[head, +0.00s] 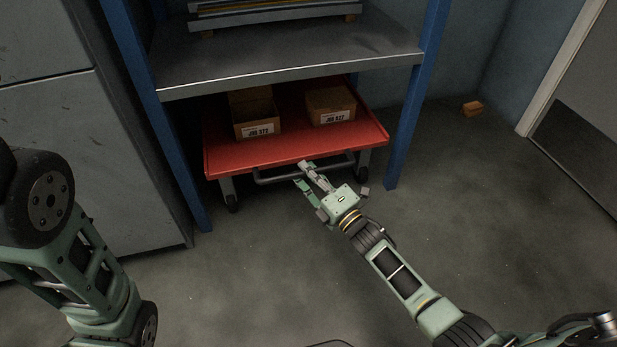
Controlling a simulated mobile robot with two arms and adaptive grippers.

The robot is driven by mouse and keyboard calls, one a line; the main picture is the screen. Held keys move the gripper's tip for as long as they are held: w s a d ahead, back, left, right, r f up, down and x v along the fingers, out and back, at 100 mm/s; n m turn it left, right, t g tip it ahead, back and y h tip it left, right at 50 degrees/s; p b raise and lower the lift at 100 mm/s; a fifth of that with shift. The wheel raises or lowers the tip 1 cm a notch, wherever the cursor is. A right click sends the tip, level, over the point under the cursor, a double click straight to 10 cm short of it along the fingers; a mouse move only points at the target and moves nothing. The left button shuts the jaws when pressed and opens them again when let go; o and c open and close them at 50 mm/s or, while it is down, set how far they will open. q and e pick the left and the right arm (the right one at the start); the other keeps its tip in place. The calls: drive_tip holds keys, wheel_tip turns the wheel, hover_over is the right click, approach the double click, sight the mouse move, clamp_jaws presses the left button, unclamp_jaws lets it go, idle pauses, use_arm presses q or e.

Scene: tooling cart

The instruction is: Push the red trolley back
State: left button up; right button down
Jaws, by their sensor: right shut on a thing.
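The red trolley (290,143) stands under the grey shelf of a blue-posted rack, its front part sticking out between the posts. It has a grey bar handle (272,180) low across its front and dark wheels. The fingers hide a short stretch of the handle. My left arm comes in at the left edge; its gripper is not in the picture.
Two open cardboard boxes with labels, a left one (256,118) and a right one (330,104), sit on the trolley. Blue posts (409,120) flank it closely. A grey cabinet (75,140) stands left. A small orange-brown box (472,108) lies right. The floor in front is clear.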

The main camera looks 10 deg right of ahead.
drive_tip(key=shift+w+d+r, duration=0.1)
drive_tip(key=shift+w, duration=0.1)
drive_tip(key=c, duration=2.2)
unclamp_jaws()
drive_tip(key=shift+w, duration=0.1)
drive_tip(key=o, duration=0.5)
drive_tip(key=shift+c, duration=0.2)
drive_tip(key=v, duration=1.2)
